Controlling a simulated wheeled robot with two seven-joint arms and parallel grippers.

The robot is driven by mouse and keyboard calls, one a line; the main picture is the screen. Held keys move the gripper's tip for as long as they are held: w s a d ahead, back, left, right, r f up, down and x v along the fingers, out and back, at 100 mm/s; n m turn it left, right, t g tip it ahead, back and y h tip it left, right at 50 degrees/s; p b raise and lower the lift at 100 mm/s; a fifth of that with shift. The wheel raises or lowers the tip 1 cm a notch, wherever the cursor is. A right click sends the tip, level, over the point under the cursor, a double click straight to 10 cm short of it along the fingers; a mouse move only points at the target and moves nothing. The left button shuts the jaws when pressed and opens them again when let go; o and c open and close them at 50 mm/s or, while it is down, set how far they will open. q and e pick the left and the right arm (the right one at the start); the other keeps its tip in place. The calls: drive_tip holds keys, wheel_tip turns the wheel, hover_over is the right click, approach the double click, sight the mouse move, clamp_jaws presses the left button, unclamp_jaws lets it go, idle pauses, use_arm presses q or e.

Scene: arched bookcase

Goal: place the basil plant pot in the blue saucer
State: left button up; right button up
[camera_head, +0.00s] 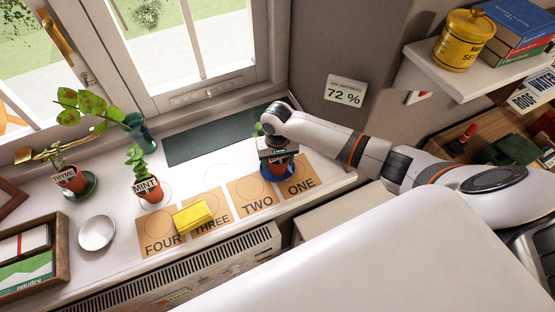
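A terracotta pot (279,168) stands upright in or just over the blue saucer (265,174), near the right end of the windowsill. I cannot tell whether it touches the saucer's bottom. A few green leaves (258,129) show beside my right wrist. The gripper hides most of the plant and any readable label, so I cannot confirm that it is the basil. My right gripper (277,157) is directly over the pot, at its rim. Its fingers are too hidden to show whether they hold the pot. My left gripper is not in view.
Cards marked ONE (300,187), TWO (258,203), THREE (212,229) and FOUR (163,246) line the sill's front. A yellow block (193,216) lies across two cards. The mint pot (150,190), thyme pot (71,180) and white saucer (97,233) are left. A shelf (465,80) overhangs right.

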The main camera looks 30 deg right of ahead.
drive_tip(key=o, duration=0.4)
wheel_tip(320, 180, up, 12)
drive_tip(key=shift+r, duration=0.2)
idle(0.7)
